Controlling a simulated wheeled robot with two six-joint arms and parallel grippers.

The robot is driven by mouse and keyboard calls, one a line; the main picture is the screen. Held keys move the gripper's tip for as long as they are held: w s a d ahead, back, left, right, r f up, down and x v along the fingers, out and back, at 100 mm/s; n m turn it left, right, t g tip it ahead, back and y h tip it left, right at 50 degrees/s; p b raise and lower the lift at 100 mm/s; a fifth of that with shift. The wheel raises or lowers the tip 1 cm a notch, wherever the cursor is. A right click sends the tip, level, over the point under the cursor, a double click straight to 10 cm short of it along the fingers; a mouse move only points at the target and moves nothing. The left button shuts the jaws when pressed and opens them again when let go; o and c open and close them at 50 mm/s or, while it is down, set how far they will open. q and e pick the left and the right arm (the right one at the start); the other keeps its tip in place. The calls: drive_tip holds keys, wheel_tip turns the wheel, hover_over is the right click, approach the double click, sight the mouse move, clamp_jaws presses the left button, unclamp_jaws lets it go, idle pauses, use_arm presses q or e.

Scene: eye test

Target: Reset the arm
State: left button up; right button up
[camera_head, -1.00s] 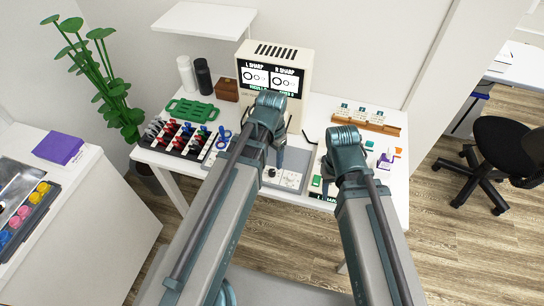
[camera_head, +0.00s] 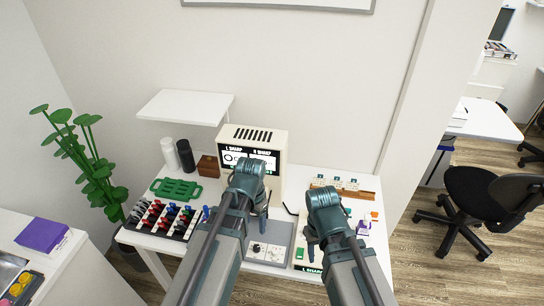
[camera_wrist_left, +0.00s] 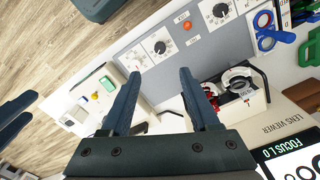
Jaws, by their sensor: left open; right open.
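My left gripper (camera_head: 263,222) hangs over the white table (camera_head: 321,176), in front of the cream lens viewer (camera_head: 254,136). In the left wrist view my left gripper (camera_wrist_left: 155,92) has its two dark fingers wide apart with nothing held between them.
A black rack (camera_head: 160,219) of red and blue items, a green tray (camera_head: 176,189), two cylinders and a brown box (camera_head: 208,166) stand at the left. A wooden rack (camera_head: 352,190) stands at the back right. A wall shelf (camera_head: 186,107) hangs above.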

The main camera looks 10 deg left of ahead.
use_arm(q)
drive_tip(key=shift+d, duration=0.1)
drive_tip(key=s+d+n+y, duration=0.1)
drive_tip(key=s+d+n, duration=0.1)
drive_tip(key=s+d, duration=0.5)
drive_tip(key=shift+s+d, duration=0.3)
drive_tip(key=shift+d, duration=0.25)
drive_tip(key=shift+d, duration=0.1)
idle(0.5)
